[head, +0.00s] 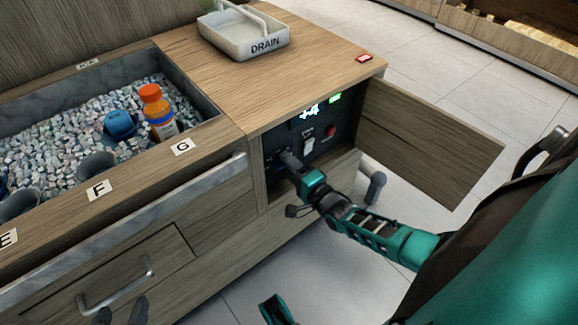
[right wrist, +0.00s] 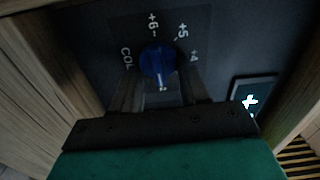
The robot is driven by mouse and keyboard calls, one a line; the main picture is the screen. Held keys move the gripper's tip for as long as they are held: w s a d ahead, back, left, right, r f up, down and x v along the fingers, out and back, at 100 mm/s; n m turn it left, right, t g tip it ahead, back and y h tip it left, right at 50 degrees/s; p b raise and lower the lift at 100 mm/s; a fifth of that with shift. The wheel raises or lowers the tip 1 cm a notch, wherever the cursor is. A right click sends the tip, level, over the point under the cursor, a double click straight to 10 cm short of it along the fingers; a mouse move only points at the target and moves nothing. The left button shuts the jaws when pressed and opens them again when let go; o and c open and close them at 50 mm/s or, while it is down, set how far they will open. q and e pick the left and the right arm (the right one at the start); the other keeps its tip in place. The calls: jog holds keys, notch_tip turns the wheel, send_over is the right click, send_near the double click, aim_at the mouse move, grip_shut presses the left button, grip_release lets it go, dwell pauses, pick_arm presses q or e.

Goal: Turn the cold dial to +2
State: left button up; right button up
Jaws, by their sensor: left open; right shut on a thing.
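The blue cold dial (head: 270,164) is mostly hidden behind my right gripper in the head view. In the right wrist view the blue dial (right wrist: 158,62) shows a white mark at its lower edge. Around it I read "COL", "+6", "+5" and "+4"; the lower part of the scale is hidden. My right gripper (right wrist: 162,92) has a finger on each side of the dial and is shut on it. In the head view my right gripper (head: 288,163) reaches into the cabinet. A lit display (head: 309,110) appears to read +4. My left gripper (head: 121,314) is open and empty at the lower left.
The cabinet door (head: 425,140) stands open to the right. A white switch (head: 308,144) and red button (head: 330,131) sit beside the dial. A DRAIN tray (head: 243,35) is on top. A bin of ice (head: 60,130) holds an orange-capped bottle (head: 158,110) and a blue object (head: 120,124).

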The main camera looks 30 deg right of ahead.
jog(key=shift+f+m, duration=0.1)
jog(key=shift+m, duration=0.4)
pick_arm(q)
jog(key=shift+w, duration=0.1)
pick_arm(e)
jog(key=o, duration=1)
jog(key=shift+o, duration=0.2)
jog(key=shift+s, duration=0.4)
pick_arm(q)
jog(key=p, duration=0.1)
jog(key=a+r+p, duration=0.1)
jog(key=p, duration=0.1)
jog(key=shift+s, duration=0.25)
pick_arm(e)
jog(key=s+d, duration=0.1)
jog(key=s, duration=1.1)
pick_arm(q)
jog(key=shift+r, duration=0.15)
